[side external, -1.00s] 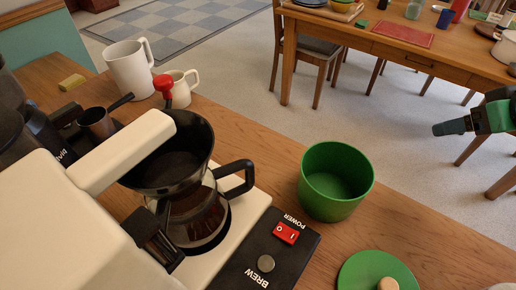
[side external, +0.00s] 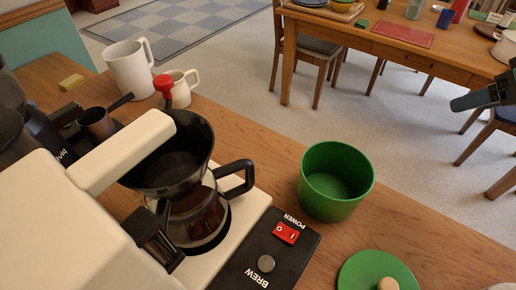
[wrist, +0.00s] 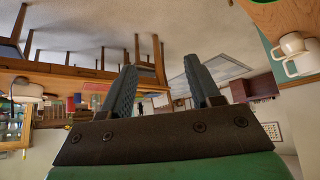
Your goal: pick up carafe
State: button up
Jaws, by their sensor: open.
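The glass carafe (side external: 200,222) with dark liquid sits in the coffee maker (side external: 72,225), under the black filter basket (side external: 170,165). Its black handle (side external: 237,178) sticks out to the right; the basket hides the carafe's upper part. My gripper shows at the right edge in the side view (side external: 470,101), only partly in frame, in the air and well apart from the carafe. In the wrist view my gripper (wrist: 163,85) has its two fingers spread with nothing between them. The carafe is not in the wrist view.
A green canister (side external: 336,183) and its green lid (side external: 375,272) stand right of the coffee maker. Counter between canister and coffee maker is narrow.

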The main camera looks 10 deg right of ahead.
jog(key=w+a+r+n+y, duration=0.1)
jog(key=w+a+n, duration=0.25)
jog(key=a, duration=0.85)
jog(key=n+y, duration=0.2)
jog(key=y, duration=0.1)
send_over(252, 175)
jog(key=s, duration=0.2)
jog(key=f, duration=0.2)
jog(key=shift+t, duration=0.4)
jog(key=f, duration=0.4)
jog(key=d+f, duration=0.1)
jog(key=f, duration=0.1)
jog(key=shift+w+f, duration=0.1)
jog(key=shift+f, duration=0.9)
jog(key=shift+x, duration=2.75)
grip_shut()
